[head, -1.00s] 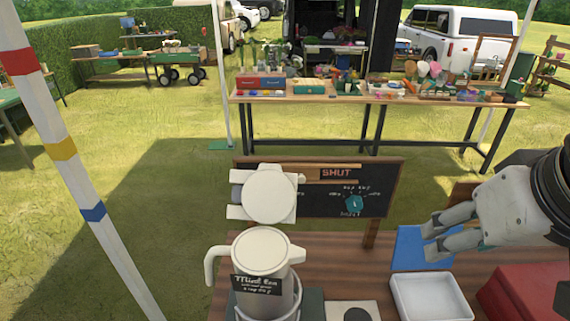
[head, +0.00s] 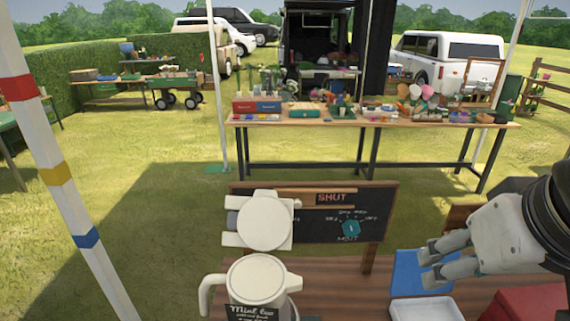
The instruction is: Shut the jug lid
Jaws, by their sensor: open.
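The cream jug (head: 257,282) stands at the bottom, left of centre, with its handle to the left and its spout to the right. A dark "Mint tea" label is on its front, and its lower body is cut off by the frame edge. Its top shows as a pale round face; I cannot tell if this is a lid lying shut. A pale round piece (head: 265,222) with flat prongs to the left shows just above the jug; I cannot tell if it belongs to it. My gripper (head: 429,266) is open and empty at the right, well apart from the jug.
A chalkboard (head: 312,226) marked "SHUT", with a teal knob (head: 351,229), stands behind the jug. A blue mat (head: 407,270) lies below my gripper. A white tray (head: 427,309) and a red box (head: 530,302) are at the lower right. A striped pole (head: 68,195) stands left.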

